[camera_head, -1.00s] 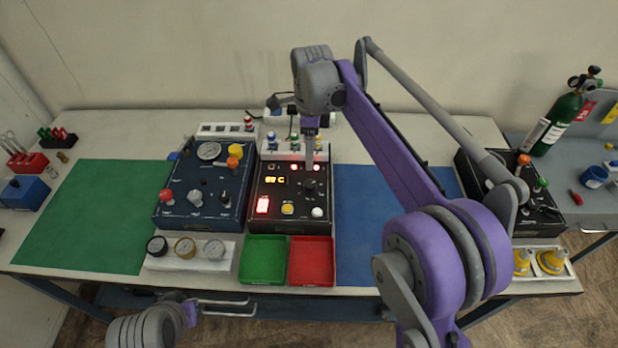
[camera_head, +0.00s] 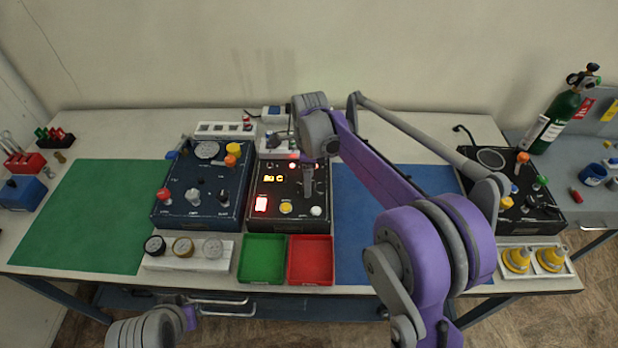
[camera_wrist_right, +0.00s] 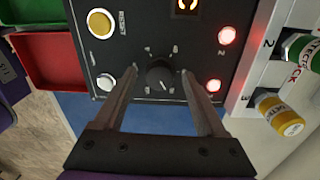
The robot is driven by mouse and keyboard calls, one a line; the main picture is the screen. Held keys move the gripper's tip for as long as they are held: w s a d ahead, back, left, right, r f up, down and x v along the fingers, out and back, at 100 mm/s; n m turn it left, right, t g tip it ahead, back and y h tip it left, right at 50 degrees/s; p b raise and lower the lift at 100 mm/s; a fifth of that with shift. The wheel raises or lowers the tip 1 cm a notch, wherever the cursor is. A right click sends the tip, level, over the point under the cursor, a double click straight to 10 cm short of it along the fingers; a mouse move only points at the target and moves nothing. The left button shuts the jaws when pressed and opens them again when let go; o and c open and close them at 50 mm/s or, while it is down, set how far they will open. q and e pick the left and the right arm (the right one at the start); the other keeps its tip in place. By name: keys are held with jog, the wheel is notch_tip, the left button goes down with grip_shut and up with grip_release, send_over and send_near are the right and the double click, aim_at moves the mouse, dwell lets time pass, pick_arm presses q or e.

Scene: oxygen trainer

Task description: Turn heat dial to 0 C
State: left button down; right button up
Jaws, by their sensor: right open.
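The heat dial (camera_wrist_right: 160,74) is a round black knob with a pale pointer line on the black control box (camera_wrist_right: 132,50). In the head view the box (camera_head: 263,221) stands mid-table with a lit display (camera_head: 273,178) whose digits I cannot read surely. My right gripper (camera_wrist_right: 172,72) is open, with one finger on each side of the dial; I cannot tell whether they touch it. In the head view my right gripper (camera_head: 308,192) points down over the box and hides the dial. My left arm shows at the lower left, but its fingers are out of view.
Green (camera_head: 262,259) and red (camera_head: 311,260) trays lie in front. The blue mat (camera_head: 352,230) is bare.

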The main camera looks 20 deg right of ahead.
jog(key=shift+c, duration=0.2)
grip_shut()
